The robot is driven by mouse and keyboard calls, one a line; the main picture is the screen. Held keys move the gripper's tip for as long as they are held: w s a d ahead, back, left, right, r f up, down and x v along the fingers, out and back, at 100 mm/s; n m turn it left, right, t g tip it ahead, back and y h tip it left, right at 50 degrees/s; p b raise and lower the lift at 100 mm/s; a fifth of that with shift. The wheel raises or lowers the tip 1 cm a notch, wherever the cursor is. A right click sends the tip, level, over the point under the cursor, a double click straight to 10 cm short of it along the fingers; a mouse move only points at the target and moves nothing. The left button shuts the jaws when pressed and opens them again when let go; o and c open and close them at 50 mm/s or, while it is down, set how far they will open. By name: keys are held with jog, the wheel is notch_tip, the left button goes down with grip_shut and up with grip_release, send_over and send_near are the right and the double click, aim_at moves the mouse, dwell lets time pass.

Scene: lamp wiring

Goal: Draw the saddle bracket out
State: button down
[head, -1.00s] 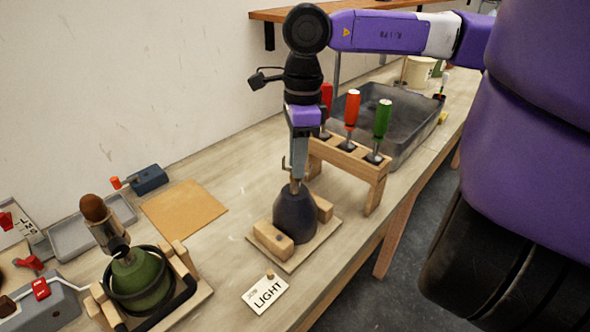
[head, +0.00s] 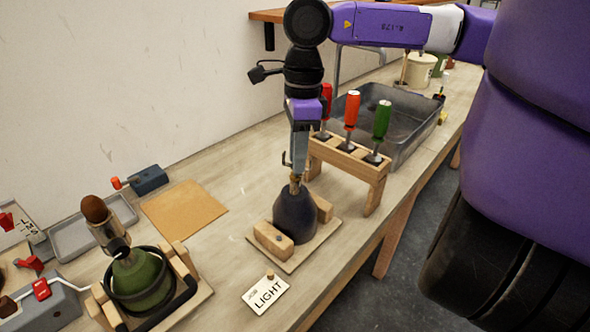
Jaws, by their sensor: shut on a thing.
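My gripper (head: 297,176) points straight down over the dark bell-shaped lamp body (head: 295,215). It is shut on a small brass-coloured piece (head: 295,186) at the neck of that body, which I take to be the saddle bracket. The fingers hide most of this piece, and I cannot tell how deep it sits in the neck. A thin dark hooked part (head: 285,162) shows just left of the fingers. The lamp body stands upright between wooden blocks on a wooden base (head: 290,264).
A wooden rack (head: 345,160) with red and green screwdrivers stands close behind and right of my gripper. A grey tray (head: 400,120) lies beyond it. A green lamp body (head: 140,278) sits in a cradle at the left. A LIGHT card (head: 266,294) lies in front.

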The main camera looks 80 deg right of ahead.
jog(key=shift+s+d+r+p, duration=0.15)
jog(key=shift+r+p, duration=1)
jog(key=shift+r, duration=1.4)
